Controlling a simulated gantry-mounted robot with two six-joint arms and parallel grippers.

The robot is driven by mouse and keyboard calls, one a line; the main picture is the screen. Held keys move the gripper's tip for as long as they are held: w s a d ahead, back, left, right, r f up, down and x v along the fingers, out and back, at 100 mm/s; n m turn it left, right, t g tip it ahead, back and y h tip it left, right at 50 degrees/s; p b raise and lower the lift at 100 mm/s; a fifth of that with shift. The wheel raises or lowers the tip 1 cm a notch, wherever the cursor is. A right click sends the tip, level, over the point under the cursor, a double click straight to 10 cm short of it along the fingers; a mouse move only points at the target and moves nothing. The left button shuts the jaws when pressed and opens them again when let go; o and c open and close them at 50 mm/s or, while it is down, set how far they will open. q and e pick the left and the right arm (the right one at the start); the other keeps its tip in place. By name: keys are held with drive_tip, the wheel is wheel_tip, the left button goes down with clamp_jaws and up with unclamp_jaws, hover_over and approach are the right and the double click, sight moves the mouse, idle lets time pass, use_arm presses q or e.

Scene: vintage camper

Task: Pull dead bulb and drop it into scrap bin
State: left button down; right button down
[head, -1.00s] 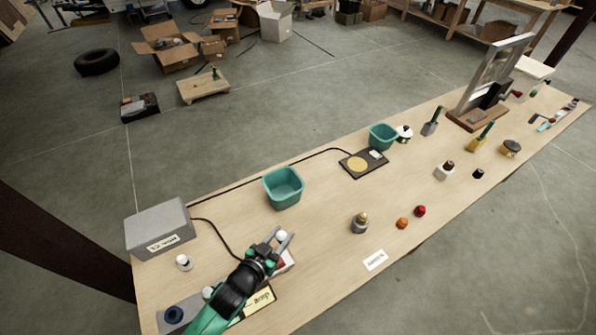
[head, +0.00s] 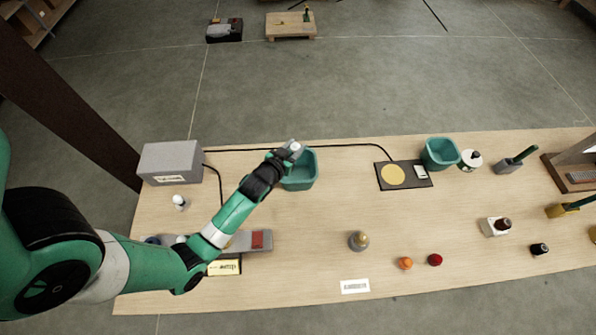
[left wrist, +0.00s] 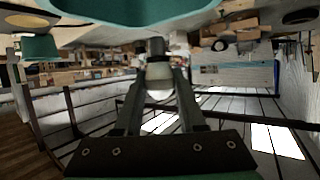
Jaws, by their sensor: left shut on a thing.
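A white round bulb (head: 296,146) with a dark base is in my left gripper (head: 290,151). In the left wrist view the bulb (left wrist: 159,82) sits between the two fingers, which are shut on it. A teal open bin (head: 301,182) stands on the bench, and the gripper with the bulb is over its back left part, raised above it. The near teal bin's rim also crosses the top of the left wrist view (left wrist: 150,12). A second teal bin (head: 440,155) stands further right. My right gripper is not in view.
A grey box (head: 170,163) with a cable stands at the bench's left back, a small white bulb (head: 179,202) in front. My left arm covers part of the fixture with a red patch (head: 258,240). A dark pad with a yellow disc (head: 393,175) lies right of the near bin.

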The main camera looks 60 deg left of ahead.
use_arm(q)
wheel_tip(320, 180, down, 6)
drive_tip(key=b, duration=0.5)
drive_tip(key=shift+c, duration=2.1)
unclamp_jaws()
drive_tip(key=shift+d, duration=0.1)
drive_tip(key=p+v, duration=0.1)
drive_tip(key=v, duration=1)
drive_tip(key=shift+s+r, duration=0.15)
drive_tip(key=shift+s, duration=0.05)
